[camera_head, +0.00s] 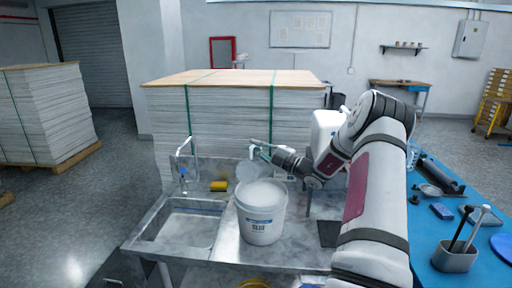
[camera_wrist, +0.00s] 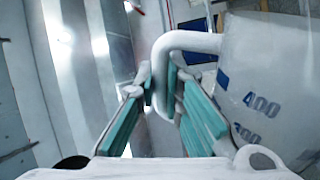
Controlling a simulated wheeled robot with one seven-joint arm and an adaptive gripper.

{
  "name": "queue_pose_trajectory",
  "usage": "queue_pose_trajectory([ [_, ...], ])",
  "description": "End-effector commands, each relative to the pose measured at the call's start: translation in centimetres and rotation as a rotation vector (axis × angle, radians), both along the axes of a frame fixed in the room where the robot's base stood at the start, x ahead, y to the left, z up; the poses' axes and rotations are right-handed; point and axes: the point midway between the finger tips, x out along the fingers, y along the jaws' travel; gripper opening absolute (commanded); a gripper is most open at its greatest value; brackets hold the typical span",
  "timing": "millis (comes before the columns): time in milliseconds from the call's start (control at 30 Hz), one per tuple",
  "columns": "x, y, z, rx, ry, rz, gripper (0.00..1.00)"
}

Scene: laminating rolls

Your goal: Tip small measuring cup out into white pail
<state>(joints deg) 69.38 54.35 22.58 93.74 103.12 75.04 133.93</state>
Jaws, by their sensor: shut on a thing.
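The small measuring cup (camera_head: 247,169) is pale and translucent and shows above and behind the white pail's rear rim in the head view. In the wrist view the cup (camera_wrist: 265,85) fills the right side, with blue marks reading 400 and 300 turned sideways. My gripper (camera_head: 257,150) is shut on the cup's white handle, its green pads on either side of it in the wrist view (camera_wrist: 168,85). The white pail (camera_head: 261,228) stands upright on the steel sink counter, with a pale, whitish top. I cannot tell what the cup holds.
A sink basin (camera_head: 184,226) with a tap (camera_head: 184,165) lies left of the pail. A yellow sponge (camera_head: 218,186) is behind it. A white jug (camera_head: 325,130) stands near my arm. A blue bench (camera_head: 435,210) with tools is at right. A tall sheet stack (camera_head: 225,108) rises behind.

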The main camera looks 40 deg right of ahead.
Motion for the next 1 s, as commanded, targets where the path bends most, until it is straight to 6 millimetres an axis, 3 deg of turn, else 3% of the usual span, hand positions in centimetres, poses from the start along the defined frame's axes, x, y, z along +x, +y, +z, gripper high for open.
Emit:
queue_pose_trajectory([
  [1000, -1.3, 3.2, 0.7, -0.222, -0.084, 0.03, 0.0],
])
